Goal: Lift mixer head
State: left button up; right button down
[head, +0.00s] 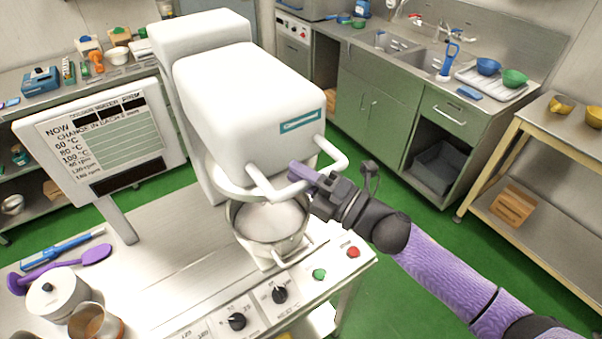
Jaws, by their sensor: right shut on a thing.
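The white mixer head (248,105) sits over a metal bowl (240,222) on the steel worktable. A white bar handle (332,152) sticks out from the front of the head. My right gripper (303,176) is at the front of the mixer, shut on this handle near its lower bend. The bowl is below the head and holds pale contents; its back part is hidden by the white ring and the head. My left gripper is not in view.
A display panel (105,140) stands left of the mixer. A white pot (57,296), a glass beaker (96,324) and a purple spatula (62,268) are at the table's left. Knobs (237,321) and green and red buttons line the front edge. A shelf cart (560,150) stands at the right.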

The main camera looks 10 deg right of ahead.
jog(key=c, duration=0.5)
grip_release()
jog(key=shift+f, duration=0.1)
jog(key=shift+c, duration=0.2)
jog(key=b+v, duration=0.2)
jog(key=v, duration=0.8)
jog(key=shift+b, duration=0.35)
